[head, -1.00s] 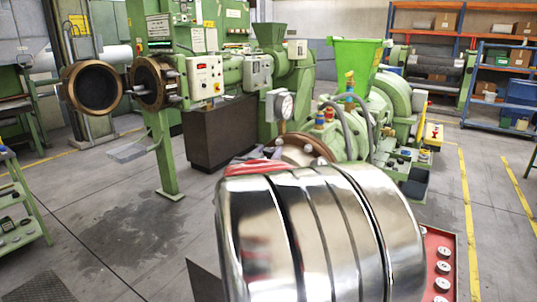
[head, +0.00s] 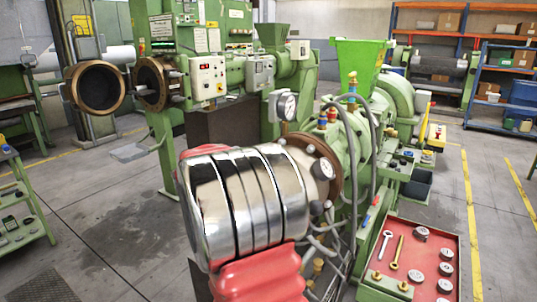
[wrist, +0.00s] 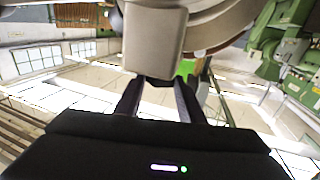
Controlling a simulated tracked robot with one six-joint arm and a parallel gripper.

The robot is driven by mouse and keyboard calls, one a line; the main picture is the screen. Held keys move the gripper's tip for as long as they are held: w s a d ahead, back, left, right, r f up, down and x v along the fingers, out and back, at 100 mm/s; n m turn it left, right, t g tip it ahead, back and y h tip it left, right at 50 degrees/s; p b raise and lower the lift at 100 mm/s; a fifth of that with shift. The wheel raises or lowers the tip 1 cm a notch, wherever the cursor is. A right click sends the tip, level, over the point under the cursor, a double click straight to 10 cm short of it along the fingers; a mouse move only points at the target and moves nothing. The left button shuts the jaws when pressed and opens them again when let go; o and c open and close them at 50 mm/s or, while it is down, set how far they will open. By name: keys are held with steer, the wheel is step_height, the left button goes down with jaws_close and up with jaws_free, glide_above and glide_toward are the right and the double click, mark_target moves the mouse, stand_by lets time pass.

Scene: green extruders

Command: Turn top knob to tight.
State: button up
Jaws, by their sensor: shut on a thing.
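In the wrist view, the two black fingers of my gripper (wrist: 157,88) point up to the lower end of a large beige-grey block (wrist: 155,38). They are shut on a small dark part, taken to be the top knob (wrist: 156,79), mostly hidden by block and fingers. In the head view, my chrome and red arm reaches to the extruder's brown round flange (head: 332,170) and hides my gripper. A silver knob (head: 322,168) shows at the flange's right, and another silver knob (head: 316,208) sits lower. Which one is held cannot be told from the head view.
Grey hoses (head: 370,125) arch over the green extruder beside a green hopper (head: 357,65). A red tray (head: 428,247) with tools and round pieces lies at right. The floor at left (head: 95,220) is mostly clear.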

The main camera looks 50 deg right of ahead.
steer(key=m+g+y, duration=0.1)
steer(key=g, duration=0.1)
steer(key=m+g, duration=0.2)
steer(key=m+g+y, duration=0.1)
steer(key=g, duration=0.1)
steer(key=shift+w+d+m+g+y, duration=0.2)
steer(key=shift+w+m+g+y, duration=0.1)
steer(key=shift+w+g, duration=0.1)
steer(key=shift+w+d+m+g+y, duration=0.1)
steer(key=shift+m+g+y, duration=0.7)
steer(key=shift+g, duration=0.15)
steer(key=shift+w+d+m+g+y, duration=0.1)
steer(key=shift+m+g+y, duration=0.7)
steer(key=shift+g, duration=0.15)
steer(key=shift+r+m+g+y, duration=0.15)
steer(key=shift+m+g+y, duration=0.25)
steer(key=shift+m+y, duration=0.1)
steer(key=o, duration=1)
steer(key=shift+o, duration=0.2)
steer(key=shift+r, duration=4.85)
steer(key=shift+d, duration=0.1)
